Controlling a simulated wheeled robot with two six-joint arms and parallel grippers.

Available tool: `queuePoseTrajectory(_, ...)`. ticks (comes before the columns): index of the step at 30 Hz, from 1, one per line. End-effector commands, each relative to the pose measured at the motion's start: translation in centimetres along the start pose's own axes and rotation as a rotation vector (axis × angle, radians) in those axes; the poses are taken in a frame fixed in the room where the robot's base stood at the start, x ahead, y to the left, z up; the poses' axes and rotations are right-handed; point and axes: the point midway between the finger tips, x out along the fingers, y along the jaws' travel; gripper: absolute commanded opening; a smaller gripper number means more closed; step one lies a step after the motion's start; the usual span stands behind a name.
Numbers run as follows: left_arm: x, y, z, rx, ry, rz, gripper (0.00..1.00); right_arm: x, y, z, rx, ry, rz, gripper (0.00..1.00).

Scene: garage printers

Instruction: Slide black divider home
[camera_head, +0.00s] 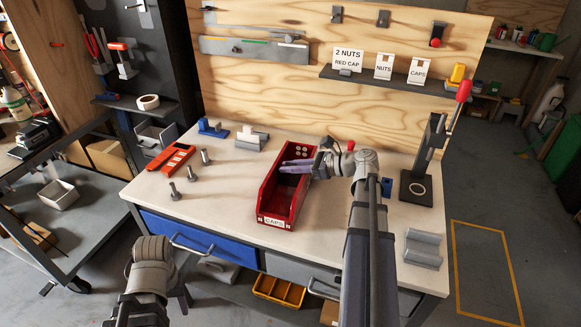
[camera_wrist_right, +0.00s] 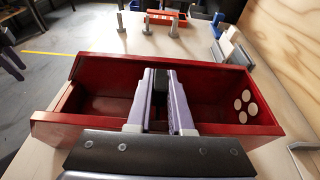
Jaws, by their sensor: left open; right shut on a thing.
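My left gripper (camera_head: 180,296) is low in front of the bench, open and apart from the bin.
Blue and grey blocks (camera_head: 213,127) stand at the back. A black lever press (camera_head: 420,188) stands right. A labelled shelf (camera_head: 385,84) hangs behind.

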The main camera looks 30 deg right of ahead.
Motion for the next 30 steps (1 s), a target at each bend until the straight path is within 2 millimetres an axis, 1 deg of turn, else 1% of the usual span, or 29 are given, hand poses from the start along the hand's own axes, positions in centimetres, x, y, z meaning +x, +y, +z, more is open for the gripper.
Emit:
queuePoseTrajectory(7, 0.7, 0.1, 0.0, 0.0, 0.0, 0.0, 0.5, 0.2, 0.0, -0.7, 0.0, 0.0, 0.0, 0.0)
queuePoseTrajectory(8, 0.6, 0.1, 0.0, 0.0, 0.0, 0.0, 0.5, 0.2, 0.0, -0.5, 0.0, 0.0, 0.0, 0.22)
queuePoseTrajectory(16, 0.6, 0.1, 0.0, 0.0, 0.0, 0.0, 0.5, 0.2, 0.0, -0.6, 0.0, 0.001, 0.0, 0.53)
queuePoseTrajectory(17, 0.6, 0.1, 0.0, 0.0, 0.0, 0.0, 0.5, 0.2, 0.0, -0.6, 0.0, 0.001, 0.0, 0.54)
queuePoseTrajectory(25, 0.4, 0.0, 0.0, 0.0, 0.0, 0.0, 0.5, -0.1, 0.0, -0.5, 0.0, 0.001, -0.001, 0.54)
queuePoseTrajectory(28, 0.0, 0.0, 0.0, 0.0, 0.0, 0.0, 0.5, -1.2, 0.0, -0.4, 0.0, 0.001, -0.002, 0.54)
queuePoseTrajectory(30, -0.4, 0.0, 0.0, 0.0, 0.0, 0.0, 0.5, -2.4, 0.0, -0.3, 0.0, 0.001, -0.004, 0.54)
